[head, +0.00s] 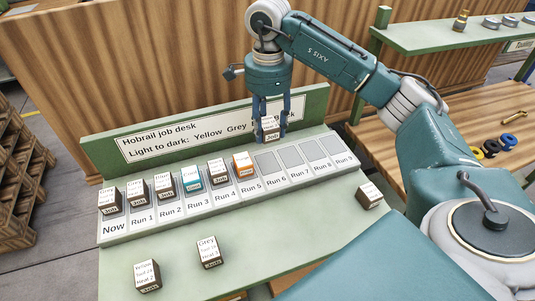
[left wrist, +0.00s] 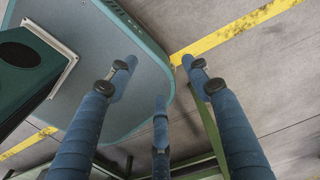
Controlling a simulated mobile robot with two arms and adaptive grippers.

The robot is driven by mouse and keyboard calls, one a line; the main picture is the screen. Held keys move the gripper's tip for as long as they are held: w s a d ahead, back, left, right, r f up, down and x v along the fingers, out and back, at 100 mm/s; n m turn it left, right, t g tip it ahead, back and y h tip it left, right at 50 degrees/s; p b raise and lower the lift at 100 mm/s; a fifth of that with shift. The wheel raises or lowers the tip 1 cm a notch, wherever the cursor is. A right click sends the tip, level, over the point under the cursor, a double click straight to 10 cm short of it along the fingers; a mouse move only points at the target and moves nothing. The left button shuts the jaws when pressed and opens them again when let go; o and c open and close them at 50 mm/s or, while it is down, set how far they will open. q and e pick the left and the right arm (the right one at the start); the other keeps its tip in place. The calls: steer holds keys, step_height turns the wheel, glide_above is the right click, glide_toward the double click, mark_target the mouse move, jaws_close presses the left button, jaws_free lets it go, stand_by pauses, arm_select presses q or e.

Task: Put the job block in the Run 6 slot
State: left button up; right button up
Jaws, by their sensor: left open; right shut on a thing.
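A job block (head: 270,133) with a white label and dark "Job" base is in my right gripper (head: 270,124), whose fingers are shut around it. The block hangs above the back edge of the rack, in front of the sign and behind the Run 6 slot (head: 268,163). The Run 6 slot is an empty grey square. My left gripper (left wrist: 160,80) is open and empty in the left wrist view, above the floor, away from the desk; it does not show in the head view.
Blocks fill Now to Run 5, including a teal block (head: 191,179) in Run 3 and an orange-topped block (head: 243,165) in Run 5. Run 7, 8 and 9 are empty. Loose blocks (head: 147,276), (head: 209,252) and (head: 369,195) stand on the desk (head: 300,230). The sign (head: 200,135) rises behind.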

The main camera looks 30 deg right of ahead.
steer(key=p, duration=0.1)
glide_toward(268, 163)
step_height(268, 163, down, 2)
steer(key=shift+f+p, duration=0.15)
steer(key=shift+p, duration=0.15)
step_height(268, 163, down, 4)
steer(key=shift+f+p, duration=0.1)
steer(key=shift+p, duration=0.45)
steer(key=shift+f, duration=0.15)
steer(key=o, duration=0.9)
arm_select(q)
steer(key=w+r, duration=0.3)
steer(key=w, duration=0.1)
arm_select(e)
steer(key=shift+r, duration=0.2)
step_height(268, 163, up, 11)
steer(key=b, duration=0.4)
steer(key=shift+w, duration=0.1)
steer(key=shift+r, duration=0.55)
arm_select(q)
steer(key=f, duration=0.3)
steer(key=shift+s+d+f, duration=0.2)
steer(key=shift+s+f, duration=0.1)
steer(key=shift+f, duration=0.1)
